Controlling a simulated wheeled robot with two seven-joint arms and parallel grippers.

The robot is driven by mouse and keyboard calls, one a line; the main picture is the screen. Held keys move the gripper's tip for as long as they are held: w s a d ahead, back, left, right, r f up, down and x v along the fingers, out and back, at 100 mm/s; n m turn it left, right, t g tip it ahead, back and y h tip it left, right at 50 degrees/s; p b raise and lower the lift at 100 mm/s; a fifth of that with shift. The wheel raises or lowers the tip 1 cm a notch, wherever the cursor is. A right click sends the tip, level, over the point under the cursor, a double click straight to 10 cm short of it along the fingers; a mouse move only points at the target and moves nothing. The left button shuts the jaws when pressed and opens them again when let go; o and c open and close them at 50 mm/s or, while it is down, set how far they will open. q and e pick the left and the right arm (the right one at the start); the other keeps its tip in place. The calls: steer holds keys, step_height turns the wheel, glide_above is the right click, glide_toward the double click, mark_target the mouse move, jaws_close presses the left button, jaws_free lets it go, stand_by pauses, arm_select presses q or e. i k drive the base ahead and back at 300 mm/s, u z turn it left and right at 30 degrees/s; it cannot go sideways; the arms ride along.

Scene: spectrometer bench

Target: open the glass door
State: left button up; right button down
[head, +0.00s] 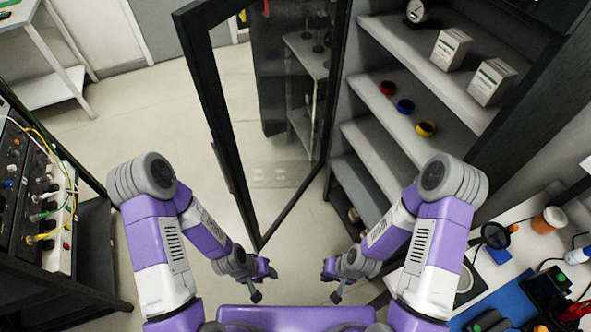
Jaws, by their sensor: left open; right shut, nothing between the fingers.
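The glass door (222,117) is a tall, dark-framed panel in the head view, standing ajar from the shelved cabinet (395,113). Its pane is see-through, with shelving showing through it. Its right edge is by the cabinet's left side, and its free edge is out to the left over the floor. My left gripper (264,283) is open and empty, just in front of the door's lower corner in the picture. My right gripper (332,284) is shut with nothing in it, to the right of that corner. Neither gripper appears to touch the door.
Cabinet shelves hold white boxes (450,49), a gauge (416,11), and red, blue and yellow rings (425,129). A rack with cables (40,200) stands at the left. A cluttered bench (520,262) is at the lower right. Floor (150,120) left of the door is clear.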

mark_target(193, 22)
steer(key=z, duration=0.15)
steer(key=k, duration=1.7)
steer(key=u, duration=0.3)
steer(key=i, duration=1.5)
